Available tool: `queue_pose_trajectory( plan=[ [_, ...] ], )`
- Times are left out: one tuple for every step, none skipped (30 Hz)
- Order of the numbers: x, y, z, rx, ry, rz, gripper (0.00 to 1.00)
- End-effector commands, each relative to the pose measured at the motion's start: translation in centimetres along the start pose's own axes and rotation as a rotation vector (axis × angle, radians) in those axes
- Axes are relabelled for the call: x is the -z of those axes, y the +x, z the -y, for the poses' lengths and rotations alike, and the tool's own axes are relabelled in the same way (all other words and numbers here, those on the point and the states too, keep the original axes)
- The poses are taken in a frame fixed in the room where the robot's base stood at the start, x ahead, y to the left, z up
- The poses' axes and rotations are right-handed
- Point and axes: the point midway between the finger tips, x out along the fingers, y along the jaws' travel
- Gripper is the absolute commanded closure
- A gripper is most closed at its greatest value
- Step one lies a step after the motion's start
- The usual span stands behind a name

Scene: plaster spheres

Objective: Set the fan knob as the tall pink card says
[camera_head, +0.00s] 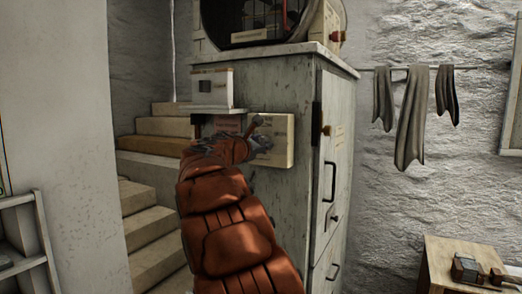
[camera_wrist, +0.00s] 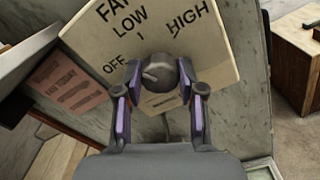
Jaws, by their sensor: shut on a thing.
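The fan knob (camera_wrist: 160,68) is a dark round knob on a cream panel (camera_wrist: 212,60) printed FAN, OFF, LOW and HIGH. A pale mark on the knob's face lies toward its left, on the OFF side. My gripper (camera_wrist: 160,80) is shut on the knob, one finger on each side. In the head view my gripper (camera_head: 256,146) is at the cream panel (camera_head: 282,153) on the cabinet's side; my arm hides part of it. A pink card (camera_wrist: 70,85) with dark printed lines is left of the panel; its words are too small to read. It also shows in the head view (camera_head: 229,123).
The grey cabinet (camera_head: 337,150) has dark handles and a brass knob. A small shelf (camera_head: 205,108) with a white card (camera_head: 213,87) juts out above the pink card. Stairs (camera_head: 150,190) are at left. A wooden table (camera_head: 440,262) with tools stands at lower right.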

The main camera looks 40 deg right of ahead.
Motion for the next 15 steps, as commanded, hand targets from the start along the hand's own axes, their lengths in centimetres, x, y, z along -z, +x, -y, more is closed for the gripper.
queue_pose_trajectory(
  plan=[
    [0.51, 0.05, 0.30, 0.001, 0.045, 0.000, 0.96],
    [0.56, 0.04, 0.31, 0.001, 0.073, 0.000, 0.96],
    [0.58, 0.05, 0.32, 0.002, 0.111, 0.000, 0.96],
    [0.57, 0.06, 0.34, 0.002, 0.140, 0.000, 0.96],
    [0.56, 0.07, 0.34, 0.002, 0.169, -0.001, 0.96],
    [0.52, 0.06, 0.31, 0.001, 0.208, 0.000, 0.96],
    [0.53, 0.04, 0.30, 0.001, 0.237, 0.000, 0.96],
    [0.53, 0.04, 0.30, 0.001, 0.266, 0.000, 0.96],
    [0.57, 0.05, 0.33, 0.002, 0.303, -0.001, 0.96],
    [0.60, 0.06, 0.36, 0.003, 0.332, -0.001, 0.96],
    [0.60, 0.07, 0.38, 0.003, 0.359, -0.001, 0.96],
    [0.60, 0.07, 0.39, 0.003, 0.399, -0.001, 0.96],
    [0.56, 0.07, 0.37, 0.003, 0.427, -0.001, 0.96],
    [0.50, 0.04, 0.33, 0.002, 0.457, 0.000, 0.96],
    [0.50, 0.03, 0.31, 0.001, 0.495, -0.001, 0.96]
  ],
)
